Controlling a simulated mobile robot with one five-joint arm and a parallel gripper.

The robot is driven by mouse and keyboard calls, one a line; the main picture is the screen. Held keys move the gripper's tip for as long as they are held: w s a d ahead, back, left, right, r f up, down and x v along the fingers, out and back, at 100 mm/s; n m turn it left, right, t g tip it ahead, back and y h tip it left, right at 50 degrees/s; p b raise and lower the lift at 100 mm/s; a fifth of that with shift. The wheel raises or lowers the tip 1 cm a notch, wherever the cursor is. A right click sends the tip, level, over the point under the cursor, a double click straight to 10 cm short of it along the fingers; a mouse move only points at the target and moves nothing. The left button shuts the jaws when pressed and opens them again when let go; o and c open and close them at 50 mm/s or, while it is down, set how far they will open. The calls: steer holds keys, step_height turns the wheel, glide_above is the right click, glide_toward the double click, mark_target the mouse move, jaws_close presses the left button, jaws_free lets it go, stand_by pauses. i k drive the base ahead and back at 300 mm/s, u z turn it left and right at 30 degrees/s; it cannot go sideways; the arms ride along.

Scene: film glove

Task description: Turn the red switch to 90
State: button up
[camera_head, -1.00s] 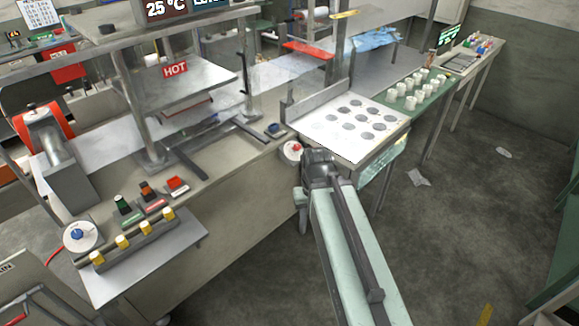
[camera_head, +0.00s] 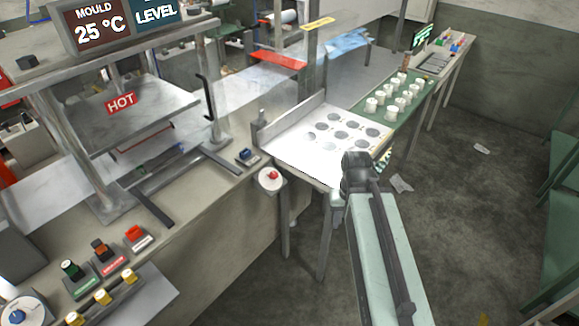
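The red switch (camera_head: 272,175) is a small red knob on a round white dial. The dial sits on the front face of the bench, near its right end and just left of the white plate with holes. Its scale marks are too small to read. My gripper (camera_head: 357,160) is at the end of my pale green arm, to the right of the switch and apart from it, in front of the white plate's near right corner. Its fingers are dark and small here, so I cannot tell whether they are open or shut.
The white plate with dark round holes (camera_head: 300,160) lies behind my gripper. A blue knob (camera_head: 246,156) is on the bench above the switch. Another blue dial (camera_head: 18,314) is at the lower left. The press (camera_head: 135,115) stands left. The floor (camera_head: 455,220) at right is mostly clear.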

mark_target(274, 175)
steer(key=u, duration=0.05)
steer(key=i, duration=1.2)
steer(key=z, duration=0.4)
steer(key=k, duration=1.35)
steer(key=u, duration=1.65)
steer(key=i, duration=0.6)
